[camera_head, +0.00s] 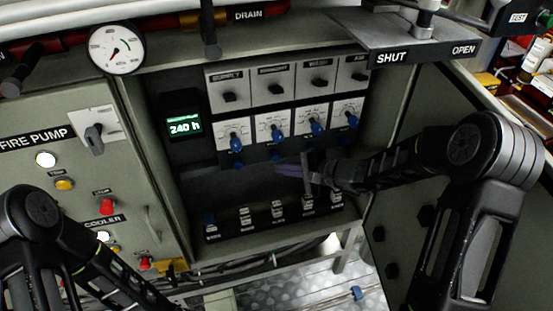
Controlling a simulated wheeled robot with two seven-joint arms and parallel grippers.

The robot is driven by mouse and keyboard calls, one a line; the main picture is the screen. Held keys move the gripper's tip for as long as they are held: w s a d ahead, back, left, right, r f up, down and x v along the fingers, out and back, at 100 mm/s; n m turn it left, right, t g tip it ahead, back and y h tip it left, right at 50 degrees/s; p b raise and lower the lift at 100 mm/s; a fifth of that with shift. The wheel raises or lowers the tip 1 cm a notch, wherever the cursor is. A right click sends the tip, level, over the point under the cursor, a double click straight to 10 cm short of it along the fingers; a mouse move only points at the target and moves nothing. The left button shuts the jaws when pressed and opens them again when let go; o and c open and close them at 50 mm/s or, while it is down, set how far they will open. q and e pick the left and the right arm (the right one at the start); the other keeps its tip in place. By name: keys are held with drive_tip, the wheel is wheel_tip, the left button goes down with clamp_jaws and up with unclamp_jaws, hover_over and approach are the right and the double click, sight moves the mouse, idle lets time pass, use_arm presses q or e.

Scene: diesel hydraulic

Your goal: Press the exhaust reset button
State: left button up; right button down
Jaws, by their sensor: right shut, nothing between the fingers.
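An open recessed cabinet holds the control panel (245,112). Small blue buttons (237,167) sit in a row under the knobs. A lower row of small labelled switches (245,216) runs along the cabinet floor. I cannot read which control is the exhaust reset button. My right gripper (298,172) is shut and empty inside the cabinet, below the knobs at the right. It hides part of the panel; contact cannot be told. My left arm is at the lower left, its gripper out of view.
A green display (185,126) reads 240 h beside the panel. The fire pump panel (72,168) with lamps and red buttons stands at left. A round gauge (117,48) and a shut/open shelf (420,52) overhang the cabinet. An open door (392,215) is at right.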

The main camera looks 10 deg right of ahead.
idle(0.7)
drive_tip(key=shift+w+b, duration=0.4)
drive_tip(key=shift+w, duration=0.05)
drive_tip(key=shift+w, duration=0.45)
idle(0.6)
drive_tip(key=shift+s+b, duration=0.1)
drive_tip(key=shift+b, duration=0.25)
drive_tip(key=shift+s+b, duration=0.5)
drive_tip(key=shift+s, duration=0.3)
drive_tip(key=shift+s, duration=0.1)
